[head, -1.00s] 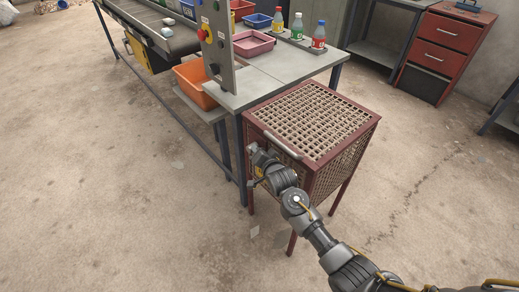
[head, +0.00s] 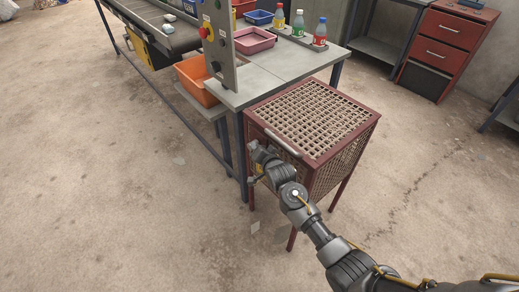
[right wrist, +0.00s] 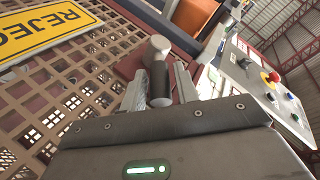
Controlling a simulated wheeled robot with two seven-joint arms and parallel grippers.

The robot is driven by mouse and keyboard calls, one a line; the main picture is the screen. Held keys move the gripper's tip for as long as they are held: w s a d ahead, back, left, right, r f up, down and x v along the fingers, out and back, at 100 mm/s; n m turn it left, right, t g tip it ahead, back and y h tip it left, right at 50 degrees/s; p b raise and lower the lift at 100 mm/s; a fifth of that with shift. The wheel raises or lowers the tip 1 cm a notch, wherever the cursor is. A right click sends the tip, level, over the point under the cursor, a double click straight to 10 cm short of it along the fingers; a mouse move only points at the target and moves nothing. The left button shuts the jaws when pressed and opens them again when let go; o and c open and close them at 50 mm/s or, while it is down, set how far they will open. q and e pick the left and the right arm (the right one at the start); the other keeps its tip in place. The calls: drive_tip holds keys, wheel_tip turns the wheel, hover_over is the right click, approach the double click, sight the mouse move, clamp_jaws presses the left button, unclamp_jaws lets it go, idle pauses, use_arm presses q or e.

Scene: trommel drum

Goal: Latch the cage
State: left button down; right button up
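The cage (head: 345,150) is a dark red frame with tan mesh on top and sides, standing on legs beside the table. It also shows in the right wrist view (right wrist: 20,115), with a yellow REJECT sign (right wrist: 45,30) on its mesh. A latch handle (right wrist: 159,75) with a grey rounded end and black grip stands out at the cage's edge. My right gripper (right wrist: 160,88) has one finger on each side of this handle, very close to it. Whether both fingers press on it I cannot tell. In the head view this gripper (head: 256,162) is at the cage's front face. My left gripper is out of view.
A grey table (head: 270,72) stands behind the cage, with a control panel (head: 217,45), a pink tray (head: 254,41) and bottles (head: 298,26). An orange bin (head: 192,80) is left of it. A red drawer cabinet (head: 447,40) stands far right.

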drive_tip(key=shift+d+r, duration=0.1)
drive_tip(key=v, duration=1)
drive_tip(key=shift+s, duration=0.4)
